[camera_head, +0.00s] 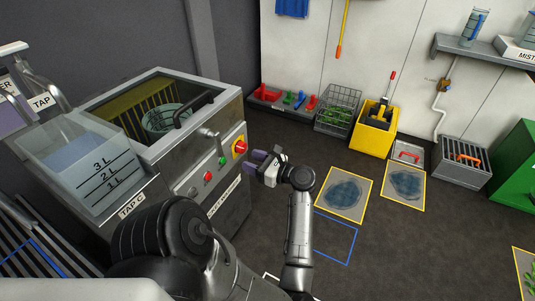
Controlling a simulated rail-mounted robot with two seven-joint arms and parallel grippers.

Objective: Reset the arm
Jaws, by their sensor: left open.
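My left gripper (256,163) is open, with nothing visible between its purple-tipped fingers. It points left, toward the front of the metal machine (228,176), close to the right end of its button panel. The red knob in a yellow surround (240,147) shows just above and left of the fingertips. I cannot tell how wide the gap to the panel is. My left arm (300,230) rises from the bottom of the view and bends left at the wrist. My right gripper is not in view.
A clear measuring tank (80,168) labelled TAP C stands at the left. A wire crate (337,108), a yellow bucket (371,138) and a grey slatted box (460,172) line the wall. Yellow-edged mats (358,213) lie on the floor. A blue floor outline (336,262) is empty.

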